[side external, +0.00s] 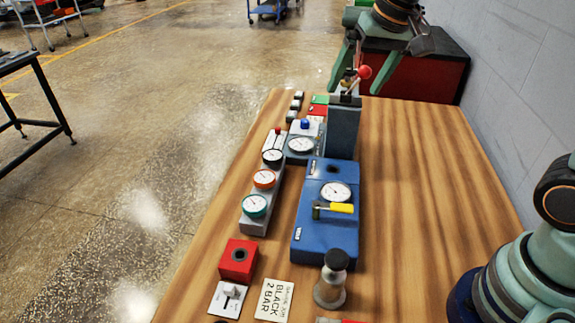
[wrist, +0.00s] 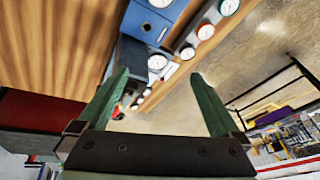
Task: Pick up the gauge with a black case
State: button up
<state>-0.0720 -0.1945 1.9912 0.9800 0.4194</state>
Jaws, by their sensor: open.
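The gauge with a black case (side external: 272,157) has a white dial and sits at the far end of a grey rack (side external: 253,226), beyond an orange-cased gauge (side external: 264,179) and a teal-cased gauge (side external: 255,206). In the wrist view, the black-cased gauge (wrist: 187,53) shows right of centre, beyond the fingertips. My gripper (side external: 345,78) is above the far end of the table, beyond the rack and to its right. Its green fingers are spread with nothing between them, as the wrist view (wrist: 160,76) shows.
A grey box (side external: 344,128) with a red-knobbed lever (side external: 365,72) stands near my gripper. A blue unit (side external: 312,230) with a dial and yellow handle is right of the rack. The table's right side is clear.

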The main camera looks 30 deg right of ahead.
jog(key=w+a+f+m+g, duration=0.1)
jog(key=w+a+f+m, duration=0.25)
jog(key=w, duration=0.55)
jog(key=m+g, duration=0.1)
jog(key=m, duration=0.2)
send_over(273, 155)
notch_tip(273, 155, down, 15)
jog(key=shift+s+d+r, duration=0.15)
jog(key=shift+a+f, duration=0.2)
jog(key=shift+f, duration=2.35)
jog(key=c, duration=1.5)
jog(key=shift+r, duration=0.15)
